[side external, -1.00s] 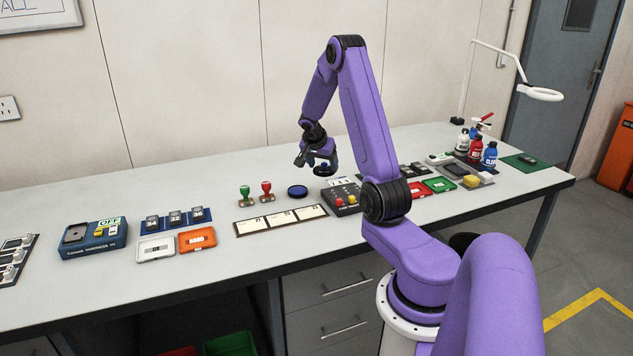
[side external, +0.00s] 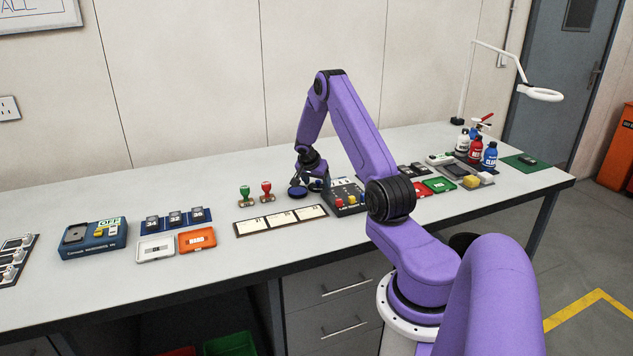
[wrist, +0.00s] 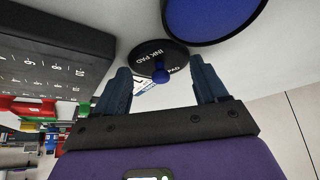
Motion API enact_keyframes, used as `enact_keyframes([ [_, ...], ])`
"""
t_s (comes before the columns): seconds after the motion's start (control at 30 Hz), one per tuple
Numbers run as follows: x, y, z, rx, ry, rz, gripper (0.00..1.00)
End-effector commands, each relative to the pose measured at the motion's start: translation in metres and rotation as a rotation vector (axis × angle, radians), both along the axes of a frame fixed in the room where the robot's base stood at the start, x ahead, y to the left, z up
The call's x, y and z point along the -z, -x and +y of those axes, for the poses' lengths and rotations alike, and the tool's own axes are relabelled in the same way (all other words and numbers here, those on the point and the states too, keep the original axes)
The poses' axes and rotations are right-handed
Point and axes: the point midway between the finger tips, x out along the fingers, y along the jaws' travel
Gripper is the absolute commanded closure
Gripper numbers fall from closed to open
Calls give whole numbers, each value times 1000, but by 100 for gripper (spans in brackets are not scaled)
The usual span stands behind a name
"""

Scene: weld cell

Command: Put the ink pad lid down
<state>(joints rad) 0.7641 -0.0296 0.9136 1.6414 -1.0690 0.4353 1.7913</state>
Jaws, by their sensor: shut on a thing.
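The ink pad lid (wrist: 150,57) is a dark round disc marked INK PAD with a blue knob. In the wrist view it sits between the two fingers of my gripper (wrist: 160,68), which is shut on it. The round blue ink pad (wrist: 205,14) is open-faced right beside the lid, overlapping it in the wrist view. In the side view the ink pad (side external: 297,191) lies on the bench just left of my gripper (side external: 309,182). The lid is low over the bench; I cannot tell whether it touches it.
A dark box with coloured knobs (side external: 347,201) stands close on the right. A green stamp (side external: 245,196) and a red stamp (side external: 266,191) stand to the left. A row of cards (side external: 281,220) lies in front. The bench (side external: 200,187) is clear behind the stamps.

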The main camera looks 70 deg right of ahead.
Motion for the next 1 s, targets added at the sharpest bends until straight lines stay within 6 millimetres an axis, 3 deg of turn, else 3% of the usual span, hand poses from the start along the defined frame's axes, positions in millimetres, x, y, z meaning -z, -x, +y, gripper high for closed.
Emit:
enact_keyframes([
  [0.33, 2, 0, 0, 1, 0, 0, 57],
  [0.37, 3, 0, 0, 1, 0, 0, 25],
  [0.4, 2, 0, 0, 0, 0, -1, 17],
  [0.77, -3, 0, 2, 0, 0, 1, 17],
  [1.0, -34, -1, 19, -1, 2, -2, 17],
])
